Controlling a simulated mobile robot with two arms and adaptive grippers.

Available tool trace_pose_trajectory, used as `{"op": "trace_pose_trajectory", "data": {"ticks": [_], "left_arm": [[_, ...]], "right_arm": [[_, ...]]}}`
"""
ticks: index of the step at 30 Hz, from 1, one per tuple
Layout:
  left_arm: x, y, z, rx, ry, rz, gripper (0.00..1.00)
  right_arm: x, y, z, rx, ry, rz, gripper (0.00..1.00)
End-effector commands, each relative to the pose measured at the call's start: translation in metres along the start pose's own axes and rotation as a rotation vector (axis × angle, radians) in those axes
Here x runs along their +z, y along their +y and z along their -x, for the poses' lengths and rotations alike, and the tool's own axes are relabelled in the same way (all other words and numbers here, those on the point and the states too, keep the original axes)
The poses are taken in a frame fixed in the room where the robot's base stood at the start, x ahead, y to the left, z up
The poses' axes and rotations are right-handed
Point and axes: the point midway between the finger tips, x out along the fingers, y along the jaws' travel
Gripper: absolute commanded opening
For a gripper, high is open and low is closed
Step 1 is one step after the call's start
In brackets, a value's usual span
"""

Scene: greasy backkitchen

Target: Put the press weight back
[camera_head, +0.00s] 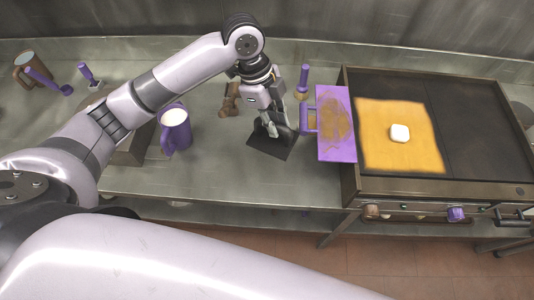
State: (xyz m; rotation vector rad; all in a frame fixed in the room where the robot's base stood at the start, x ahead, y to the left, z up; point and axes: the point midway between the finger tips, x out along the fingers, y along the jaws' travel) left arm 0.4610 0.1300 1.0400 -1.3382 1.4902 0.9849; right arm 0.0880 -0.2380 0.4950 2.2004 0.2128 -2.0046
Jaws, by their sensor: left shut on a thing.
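The press weight (344,128) is a purple plate with a brown-stained face and a purple handle on its left side. It is tipped so that the stained face shows, beside the left edge of the griddle (480,120). A dark square pad (262,142) lies on the counter below the gripper. My right gripper is not in view.
A white block (400,133) sits on an orange-yellow patch of the griddle. A purple mug (176,134) stands left of the pad. A purple-handled brush (303,80) and a brown bottle-like thing (230,99) stand behind. A brown mug (25,68) is far left.

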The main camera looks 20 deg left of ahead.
Motion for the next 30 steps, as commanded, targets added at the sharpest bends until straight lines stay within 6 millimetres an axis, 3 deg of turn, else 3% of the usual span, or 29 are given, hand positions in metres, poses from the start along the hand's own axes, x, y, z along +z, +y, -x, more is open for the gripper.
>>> {"op": "trace_pose_trajectory", "data": {"ticks": [12, 30], "left_arm": [[0.029, 0.000, -0.093, 0.001, 0.000, 0.002, 0.00], [0.047, -0.001, -0.152, -0.003, 0.001, 0.000, 0.00]], "right_arm": [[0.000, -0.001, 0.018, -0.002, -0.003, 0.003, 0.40], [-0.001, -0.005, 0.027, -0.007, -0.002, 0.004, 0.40]]}}
